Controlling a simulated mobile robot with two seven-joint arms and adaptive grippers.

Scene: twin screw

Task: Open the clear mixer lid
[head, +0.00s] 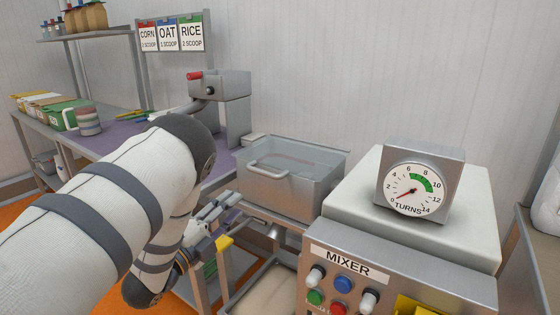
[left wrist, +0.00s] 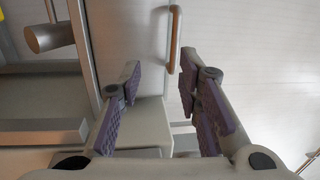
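The mixer's clear lid (head: 300,152) lies closed over the grey bin left of the mixer housing. Its bar handle (head: 268,168) is on the side facing my left arm. My left gripper (head: 233,212) is below and left of the handle, apart from it, and partly hidden by my own forearm. In the left wrist view the gripper (left wrist: 160,82) is open, with purple pads and nothing between them. A handle-like bar (left wrist: 174,40) shows just beyond the fingertips, nearer the right-hand finger. My right gripper is not in view.
The mixer housing (head: 345,262) has buttons, knobs and a turns dial (head: 416,190) reading near 0. A grey crank device (head: 222,90) stands behind the bin on the purple-topped table. A tray (head: 262,290) sits low in front. Shelves and a sign stand at the back left.

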